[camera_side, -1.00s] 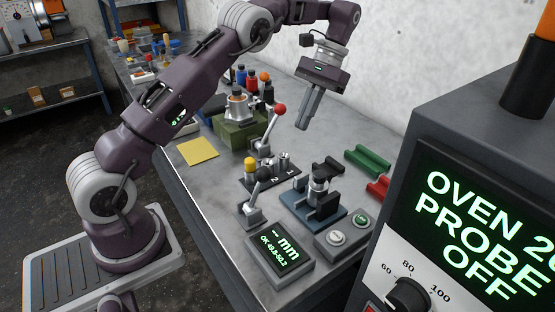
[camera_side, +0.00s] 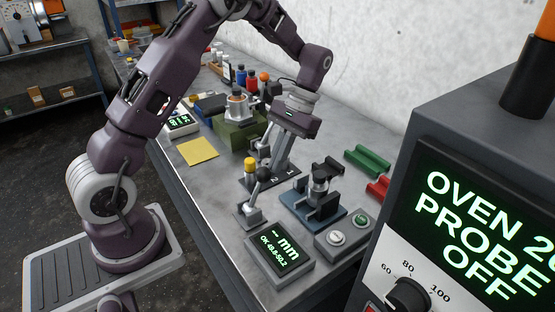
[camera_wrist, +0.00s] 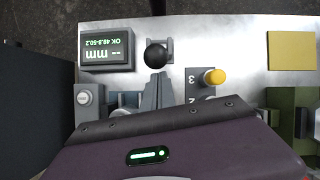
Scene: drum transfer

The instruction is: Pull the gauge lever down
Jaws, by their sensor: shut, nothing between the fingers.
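The gauge lever (camera_side: 256,191) stands on a small grey base beside the gauge display (camera_side: 280,250). It leans up, away from the display. In the wrist view its black ball knob (camera_wrist: 157,54) shows from above, next to the gauge display (camera_wrist: 105,49), which reads "-- mm" and "OK 49.8-50.2". In the wrist view my gripper's fingertips (camera_wrist: 158,78) appear just below the black knob; the height gap is hard to judge.
A yellow-topped piece (camera_side: 250,165) stands at slot 3 of the numbered plate (camera_side: 287,178). A blue-based fixture with black jaws (camera_side: 318,205) is to the right. A two-button box (camera_side: 346,238) sits in front. A green block (camera_side: 235,133) is behind; a yellow sheet (camera_side: 198,151) lies left.

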